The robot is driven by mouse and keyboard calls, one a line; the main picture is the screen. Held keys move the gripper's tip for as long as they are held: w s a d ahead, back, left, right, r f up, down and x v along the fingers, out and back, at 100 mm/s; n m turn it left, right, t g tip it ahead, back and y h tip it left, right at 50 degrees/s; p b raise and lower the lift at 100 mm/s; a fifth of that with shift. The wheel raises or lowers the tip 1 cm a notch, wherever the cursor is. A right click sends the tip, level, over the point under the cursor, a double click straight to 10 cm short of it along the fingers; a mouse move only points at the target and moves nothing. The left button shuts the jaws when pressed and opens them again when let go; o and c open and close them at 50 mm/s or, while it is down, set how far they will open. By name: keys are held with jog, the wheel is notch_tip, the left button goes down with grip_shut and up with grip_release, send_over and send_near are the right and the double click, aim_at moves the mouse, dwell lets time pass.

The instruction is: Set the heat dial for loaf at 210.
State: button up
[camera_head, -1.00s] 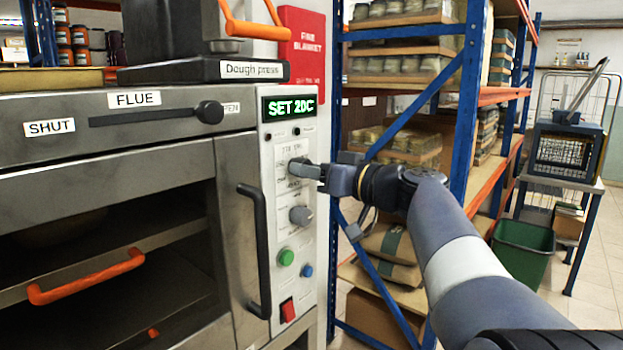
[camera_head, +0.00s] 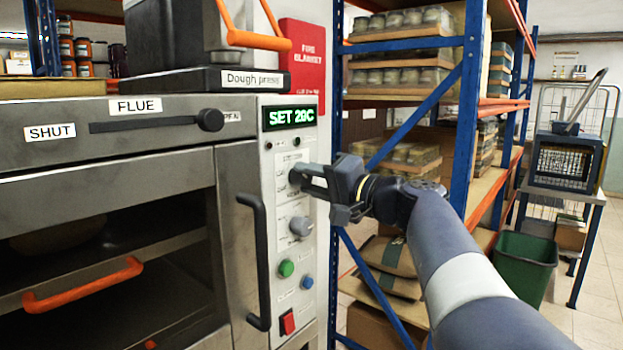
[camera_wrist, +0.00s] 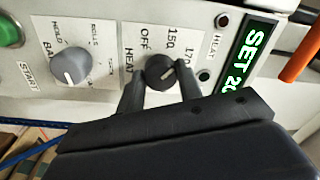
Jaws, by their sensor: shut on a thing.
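The dark heat dial (camera_wrist: 158,72) is on the oven's control panel, between my two fingers in the wrist view. My gripper (camera_wrist: 161,84) is shut on it, one finger at each side. Printed marks OFF, 150 and 170 show around the dial, with HEAT beside it; other marks are hidden. In the head view my gripper (camera_head: 300,178) reaches the panel from the right and mostly hides the dial. The green display (camera_head: 290,117) reads SET and about 20C, last digit unclear.
A grey knob (camera_head: 301,226) marked BAKE or HOLD, a green START button (camera_head: 286,268), a blue button (camera_head: 307,282) and a red switch (camera_head: 287,321) sit below. The black door handle (camera_head: 257,260) stands out left of the panel. Blue shelving (camera_head: 466,120) rises behind my arm.

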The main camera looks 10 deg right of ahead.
jog(key=m+p, duration=0.2)
jog(key=m, duration=0.4)
jog(key=shift+r+m+p, duration=0.1)
jog(key=shift+m+p, duration=0.2)
jog(key=shift+m, duration=0.1)
jog(key=m+p, duration=0.4)
jog(key=m, duration=0.2)
jog(key=shift+r+h, duration=0.1)
jog(key=shift+h, duration=0.3)
jog(key=shift+m+p, duration=5.45)
jog(key=shift+m, duration=0.75)
jog(key=shift+f, duration=0.2)
jog(key=o, duration=1)
